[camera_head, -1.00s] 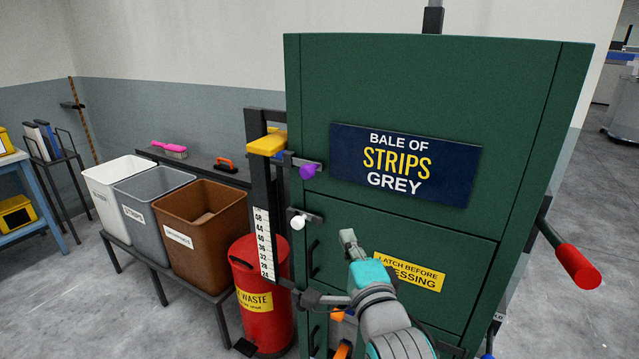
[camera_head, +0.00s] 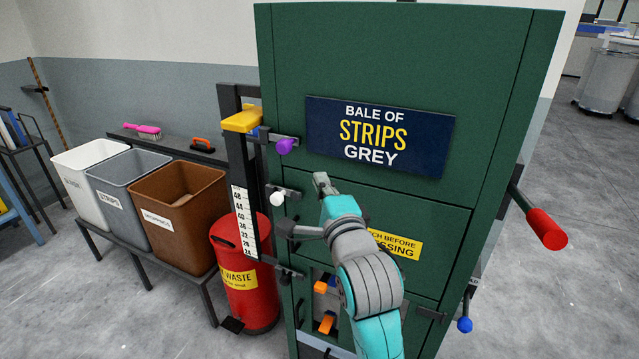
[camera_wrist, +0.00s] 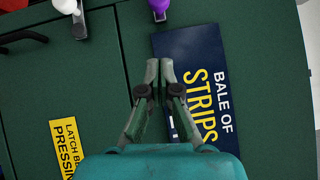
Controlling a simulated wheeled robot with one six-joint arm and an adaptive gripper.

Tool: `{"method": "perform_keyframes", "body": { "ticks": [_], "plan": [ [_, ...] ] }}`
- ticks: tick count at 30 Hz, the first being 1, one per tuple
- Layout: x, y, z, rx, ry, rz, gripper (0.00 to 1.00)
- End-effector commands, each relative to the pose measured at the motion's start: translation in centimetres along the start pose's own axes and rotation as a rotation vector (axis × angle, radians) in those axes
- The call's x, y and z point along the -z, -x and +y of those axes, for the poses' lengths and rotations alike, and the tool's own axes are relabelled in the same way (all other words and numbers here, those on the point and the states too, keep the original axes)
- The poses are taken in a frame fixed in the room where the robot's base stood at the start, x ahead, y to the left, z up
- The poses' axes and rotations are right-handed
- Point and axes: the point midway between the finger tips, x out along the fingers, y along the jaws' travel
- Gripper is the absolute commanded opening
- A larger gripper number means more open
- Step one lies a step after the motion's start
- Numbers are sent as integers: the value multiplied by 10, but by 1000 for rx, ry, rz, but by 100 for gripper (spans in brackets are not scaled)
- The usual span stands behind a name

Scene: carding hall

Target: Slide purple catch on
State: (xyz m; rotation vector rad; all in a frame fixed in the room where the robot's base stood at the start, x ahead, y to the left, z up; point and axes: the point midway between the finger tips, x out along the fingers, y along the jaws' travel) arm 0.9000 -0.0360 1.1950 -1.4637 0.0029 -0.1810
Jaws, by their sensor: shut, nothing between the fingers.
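The purple catch (camera_head: 285,146) is a knob on a dark sliding bar at the left edge of the green cabinet (camera_head: 400,50), left of the blue sign. In the wrist view the purple knob (camera_wrist: 158,6) shows at the top edge, partly cut off. My gripper (camera_head: 322,182) is shut and empty, below and to the right of the purple knob and apart from it. In the wrist view its fingertips (camera_wrist: 159,68) are together, beside the lower left of the sign. A white-knobbed catch (camera_head: 278,198) sits below the purple one.
A red waste bin (camera_head: 232,245) stands below. A red-ended lever (camera_head: 546,229) juts out at the cabinet's right. White, grey and brown bins (camera_head: 165,225) stand at the left.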

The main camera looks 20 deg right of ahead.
Motion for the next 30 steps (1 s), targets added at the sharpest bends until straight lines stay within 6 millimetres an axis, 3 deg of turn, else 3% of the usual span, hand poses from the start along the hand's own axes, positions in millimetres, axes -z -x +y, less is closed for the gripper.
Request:
{"method": "perform_keyframes", "body": {
  "ticks": [12,21,30],
  "plan": [
    [-5,-76,-1,1,0,-2,0],
    [-27,-97,0,1,0,-2,0],
    [-28,-99,0,1,1,0,0]
  ]
}}
